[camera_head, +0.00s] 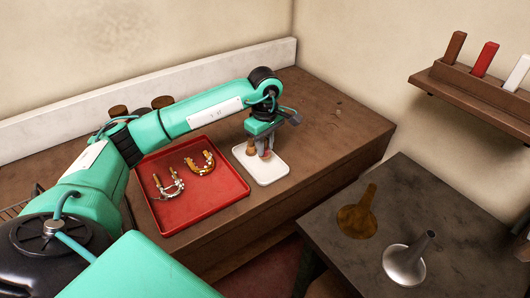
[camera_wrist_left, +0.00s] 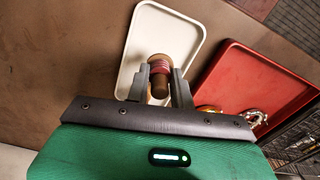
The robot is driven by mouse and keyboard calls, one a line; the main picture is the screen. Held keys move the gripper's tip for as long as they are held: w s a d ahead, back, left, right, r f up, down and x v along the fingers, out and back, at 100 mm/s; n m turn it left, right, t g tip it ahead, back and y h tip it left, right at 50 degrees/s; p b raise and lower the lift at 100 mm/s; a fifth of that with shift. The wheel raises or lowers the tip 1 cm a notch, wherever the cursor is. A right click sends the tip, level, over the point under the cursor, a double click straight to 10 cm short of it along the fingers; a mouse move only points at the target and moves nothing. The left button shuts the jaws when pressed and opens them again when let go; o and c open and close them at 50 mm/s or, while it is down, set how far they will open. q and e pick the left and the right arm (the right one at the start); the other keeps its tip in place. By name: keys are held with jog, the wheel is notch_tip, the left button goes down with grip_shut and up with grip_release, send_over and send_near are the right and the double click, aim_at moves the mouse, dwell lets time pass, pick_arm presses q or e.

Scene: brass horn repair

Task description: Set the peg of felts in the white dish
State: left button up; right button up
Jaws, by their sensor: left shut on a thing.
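The peg of felts (camera_wrist_left: 160,74) is a brown wooden peg with reddish-pink rings around its middle. My left gripper (camera_wrist_left: 160,86) is shut on it, with one finger on each side. In the head view, my left gripper (camera_head: 267,150) is over the white dish (camera_head: 270,176), and the peg shows partly between its fingers. The dish, a shallow rounded rectangle, also shows behind the peg in the left wrist view (camera_wrist_left: 181,25). I cannot tell whether the peg's lower end touches the dish. My right gripper is not in view.
A red tray (camera_head: 210,213) with two brass and silver horn parts sits left of the dish. Several dark brown round pieces (camera_head: 119,112) stand behind my arm. A dark table (camera_head: 440,205) at right holds two funnel-shaped pieces.

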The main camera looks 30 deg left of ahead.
aim_at(265, 157)
pick_arm(q)
jog(key=shift+f+p, duration=0.6)
jog(key=shift+f, duration=1.9)
jog(key=o, duration=1)
jog(key=shift+c, duration=0.2)
